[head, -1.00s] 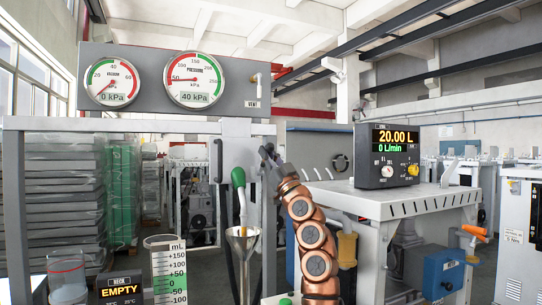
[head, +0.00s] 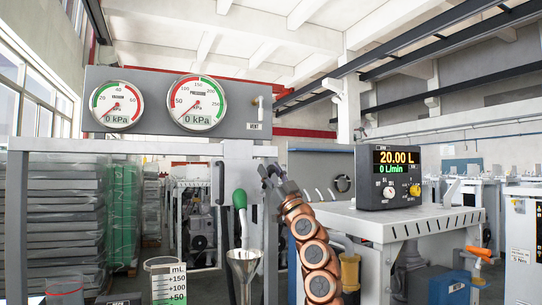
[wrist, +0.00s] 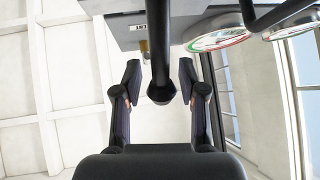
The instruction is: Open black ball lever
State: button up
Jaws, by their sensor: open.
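In the wrist view a black lever (wrist: 160,50) with a round ball end (wrist: 161,94) comes down from the top of the picture, between the two fingers of my gripper (wrist: 159,76). The fingers are open, with a gap showing on each side of the lever. In the head view my gripper (head: 269,172) stands beside the grey frame, at the end of my copper-jointed arm. I cannot clearly make out the lever there; the gripper and arm cover that spot.
A grey panel (head: 150,89) carries vacuum (head: 117,105) and pressure (head: 197,103) gauges, both reading 0 kPa. A vent label (head: 259,126) sits at its right. A green-handled lever (head: 240,200) stands above a funnel (head: 243,264). A display box (head: 388,178) reads 20.00 L.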

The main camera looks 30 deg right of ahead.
jog(key=shift+s+a+r, duration=0.1)
jog(key=shift+r, duration=4.65)
jog(key=shift+r, duration=0.1)
